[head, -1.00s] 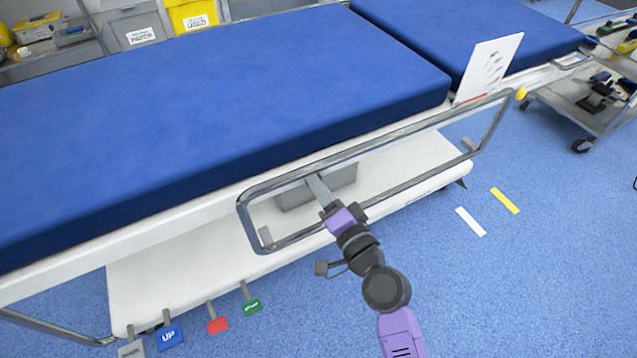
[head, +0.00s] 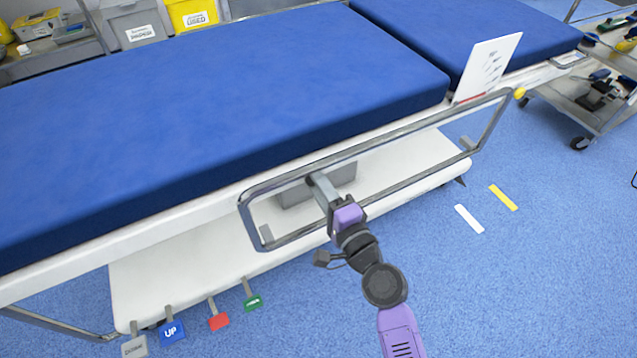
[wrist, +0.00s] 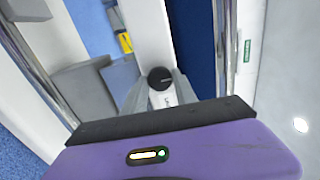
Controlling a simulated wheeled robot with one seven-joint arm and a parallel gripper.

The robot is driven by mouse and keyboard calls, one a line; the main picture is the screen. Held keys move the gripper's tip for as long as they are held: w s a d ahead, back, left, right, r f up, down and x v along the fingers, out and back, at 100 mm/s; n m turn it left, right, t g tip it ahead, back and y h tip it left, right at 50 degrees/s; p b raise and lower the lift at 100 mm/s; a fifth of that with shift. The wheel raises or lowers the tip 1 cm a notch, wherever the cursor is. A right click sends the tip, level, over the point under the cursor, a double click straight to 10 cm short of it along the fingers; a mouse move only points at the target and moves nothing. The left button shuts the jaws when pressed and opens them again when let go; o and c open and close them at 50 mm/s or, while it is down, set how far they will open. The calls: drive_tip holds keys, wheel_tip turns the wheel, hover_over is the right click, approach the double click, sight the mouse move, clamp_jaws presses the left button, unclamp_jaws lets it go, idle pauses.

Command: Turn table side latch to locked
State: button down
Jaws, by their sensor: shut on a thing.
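The operating table (head: 150,225) has a blue padded top and a pale side edge. Its side latch (wrist: 160,98) shows in the wrist view as a small pale lever with a round black cap. My gripper (head: 316,181) reaches through the side rail from the front, with its tips at the table's side. In the wrist view its grey fingers (wrist: 160,90) stand on both sides of the lever and are shut on it. In the head view the latch is hidden by my gripper. Any lock marking is too small to read.
A metal side rail (head: 245,215) surrounds my gripper's reach, with bars above and below. A grey box (head: 345,173) is behind it. Several coloured pedals (head: 218,321) hang at lower left. A white card (head: 490,65) stands at right.

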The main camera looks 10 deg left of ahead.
drive_tip(key=shift+f, duration=0.1)
drive_tip(key=c, duration=1)
unclamp_jaws()
drive_tip(key=v, duration=0.7)
drive_tip(key=shift+s+d, duration=0.25)
drive_tip(key=shift+s, duration=0.1)
